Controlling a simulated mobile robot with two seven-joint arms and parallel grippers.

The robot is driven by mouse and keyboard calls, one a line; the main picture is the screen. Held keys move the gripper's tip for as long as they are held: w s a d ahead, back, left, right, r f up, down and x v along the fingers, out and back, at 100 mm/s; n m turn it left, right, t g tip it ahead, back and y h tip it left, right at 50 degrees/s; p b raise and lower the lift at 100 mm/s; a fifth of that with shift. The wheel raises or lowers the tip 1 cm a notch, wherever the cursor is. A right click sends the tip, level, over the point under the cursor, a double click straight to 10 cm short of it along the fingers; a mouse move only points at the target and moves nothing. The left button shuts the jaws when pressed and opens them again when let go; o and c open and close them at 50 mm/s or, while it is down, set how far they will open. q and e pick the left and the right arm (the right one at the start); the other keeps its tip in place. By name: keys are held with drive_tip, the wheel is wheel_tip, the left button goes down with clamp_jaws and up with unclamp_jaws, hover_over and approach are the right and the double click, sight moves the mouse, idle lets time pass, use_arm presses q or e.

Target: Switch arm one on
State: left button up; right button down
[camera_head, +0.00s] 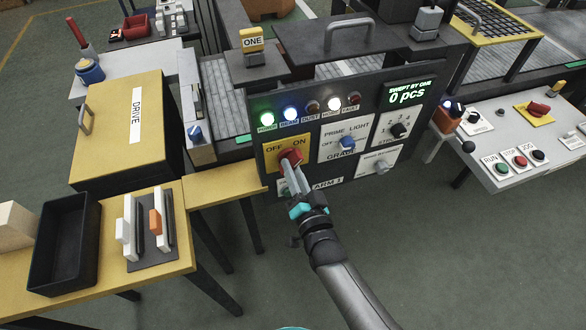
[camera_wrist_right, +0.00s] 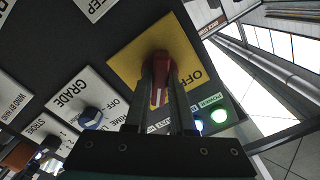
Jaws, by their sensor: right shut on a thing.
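A dark control panel (camera_head: 415,120) under the "ONE" sign (camera_head: 252,41) carries a yellow plate (camera_head: 270,150) marked OFF and ON. A red rotary knob (camera_head: 291,156) sits on that plate, above a label reading "ARM 1". My right gripper (camera_head: 294,172) reaches it from the front, with its fingers on either side of the knob. In the right wrist view the red knob (camera_wrist_right: 158,68) is between the two fingers (camera_wrist_right: 158,85); the yellow plate (camera_wrist_right: 128,65) shows upside down. My left gripper is out of view.
A blue GRADE knob (camera_head: 347,142) and a black STROKE knob (camera_head: 398,130) sit close to the right. A row of lamps (camera_head: 290,114) is above, some lit. A display (camera_head: 407,97) reads 0 pcs. A yellow DRIVE cabinet (camera_head: 115,120) stands at left.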

drive_tip(key=shift+m, duration=0.6)
drive_tip(key=c, duration=0.8)
unclamp_jaws()
drive_tip(key=shift+o, duration=0.2)
drive_tip(key=shift+s, duration=0.1)
drive_tip(key=p+v, duration=0.1)
drive_tip(key=v, duration=1.4)
